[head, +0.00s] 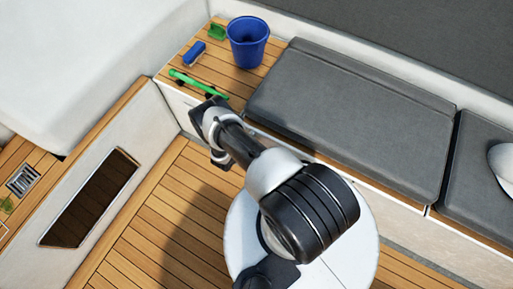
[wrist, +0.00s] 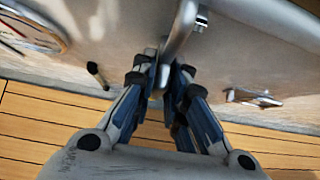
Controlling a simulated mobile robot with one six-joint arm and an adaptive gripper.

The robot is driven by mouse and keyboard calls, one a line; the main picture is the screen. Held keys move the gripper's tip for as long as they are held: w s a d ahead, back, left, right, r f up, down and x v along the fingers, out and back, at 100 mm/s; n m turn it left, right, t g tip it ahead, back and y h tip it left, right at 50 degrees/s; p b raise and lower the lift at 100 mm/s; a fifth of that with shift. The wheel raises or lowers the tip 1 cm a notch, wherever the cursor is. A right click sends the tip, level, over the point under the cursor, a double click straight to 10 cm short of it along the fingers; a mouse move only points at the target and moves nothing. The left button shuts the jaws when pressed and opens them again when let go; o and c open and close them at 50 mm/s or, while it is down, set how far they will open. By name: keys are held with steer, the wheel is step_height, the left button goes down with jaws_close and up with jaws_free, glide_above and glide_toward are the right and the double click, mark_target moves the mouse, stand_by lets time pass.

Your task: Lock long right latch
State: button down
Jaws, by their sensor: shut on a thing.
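A long metal latch (wrist: 180,32) comes down from the top middle of the wrist view against a pale panel (wrist: 250,55). My gripper (wrist: 162,80) has its two blue and dark fingers closed around the latch's lower end. The fingers partly hide that end, so I cannot tell whether the latch is locked. In the head view my gripper end reaches the bench front below the green-handled brush. The fingertips and the latch cannot be made out there.
A second small metal fitting (wrist: 252,98) is on the panel to the right, and a dark peg (wrist: 97,75) is to the left. A blue bucket (head: 248,42), blue brush (head: 194,53) and green-handled brush (head: 198,84) are on the bench beside grey cushions (head: 350,110). Wooden floor (head: 160,235) is clear.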

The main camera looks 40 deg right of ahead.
steer(key=shift+t+p, duration=0.3)
stand_by(0.4)
steer(key=c, duration=1.7)
jaws_free()
steer(key=shift+a+r, duration=0.1)
steer(key=v, duration=1.1)
steer(key=shift+s+a+r, duration=0.1)
steer(key=shift+r, duration=0.25)
